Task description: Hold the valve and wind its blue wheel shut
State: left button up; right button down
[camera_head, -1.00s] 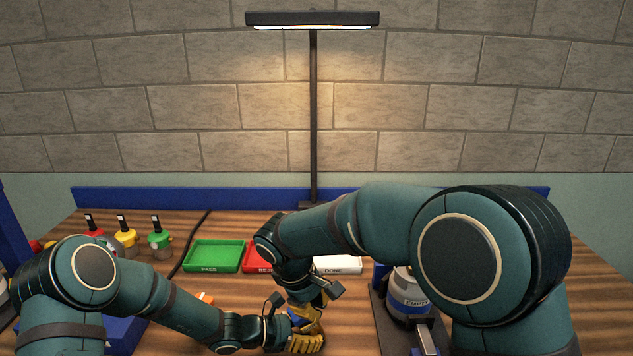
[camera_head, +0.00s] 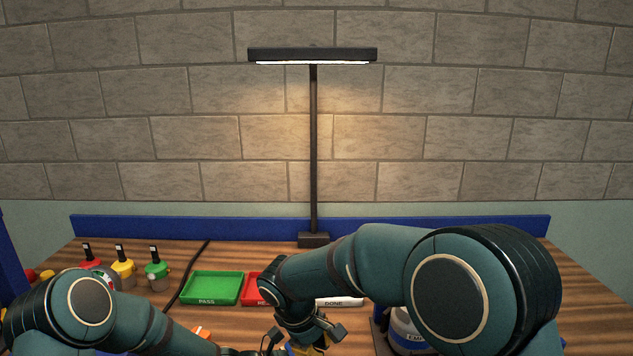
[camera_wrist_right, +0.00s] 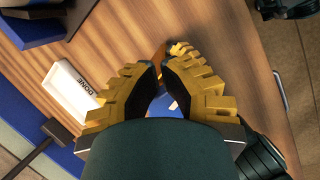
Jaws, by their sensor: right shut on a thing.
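My right gripper (camera_head: 308,349) shows at the bottom edge of the head view, with its tips cut off. In the right wrist view its yellow, ridged fingers (camera_wrist_right: 159,78) are shut on a blue part, which looks like the valve's blue wheel (camera_wrist_right: 164,104). Most of the wheel and the valve body are hidden by the fingers. A small yellow ridged piece beyond the tips, probably part of my left gripper (camera_wrist_right: 182,48), shows there with a bit of orange beside it. My left forearm runs to the bottom edge in the head view, and that hand is cut off.
A green PASS tray (camera_head: 211,288), a partly hidden red tray (camera_head: 251,289) and a white DONE tray (camera_head: 340,302) stand behind the arms. A lamp (camera_head: 313,150) rises at the back. A container (camera_head: 407,331) stands right.

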pick_arm(q)
jog(key=shift+s+d, duration=0.1)
jog(key=shift+d, duration=0.05)
pick_arm(e)
jog(key=shift+s+a+f, duration=0.15)
jog(key=shift+s+a, duration=0.1)
jog(key=shift+a, duration=0.1)
dwell(0.5)
notch_tip(320, 180, up, 6)
jog(key=s, duration=0.1)
jog(key=shift+a, duration=0.45)
dwell(0.4)
jog(key=shift+w+a+x, duration=0.1)
jog(key=shift+w+x, duration=0.05)
jog(key=shift+x, duration=1.3)
jog(key=shift+w+a+x, duration=0.1)
jog(key=shift+w+x, duration=0.1)
jog(key=shift+x, duration=1.3)
